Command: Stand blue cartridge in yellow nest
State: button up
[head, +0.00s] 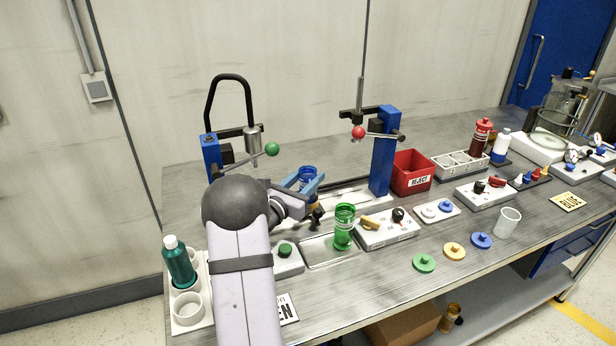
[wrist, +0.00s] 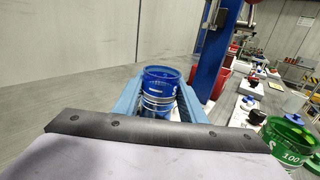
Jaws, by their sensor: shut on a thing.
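The blue cartridge (head: 308,173) is a clear blue cylinder with an open top. In the wrist view the blue cartridge (wrist: 161,88) stands about upright between the two light-blue fingers. My gripper (head: 301,184) is shut on it, over the bench behind the green cartridge. The gripper also shows in the wrist view (wrist: 158,103). The cartridge's base is hidden, so I cannot tell whether it touches anything. I cannot make out a yellow nest in either view; my arm and gripper hide part of the bench.
A green cartridge (head: 344,228) stands on a pale tray in front. A blue press stand (head: 383,150) rises just right of my gripper, another (head: 211,152) to the left. A red bin (head: 411,172) is beyond. Green, yellow and blue lids (head: 455,251) lie front right.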

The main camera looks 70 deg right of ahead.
jog(key=shift+f, duration=0.1)
jog(key=o, duration=1.3)
jog(key=shift+r, duration=0.2)
jog(key=a, duration=0.4)
jog(key=w+a+b, duration=0.1)
jog(key=a, duration=0.3)
jog(key=a+b, duration=0.1)
jog(key=a, duration=0.3)
jog(key=shift+w, duration=0.3)
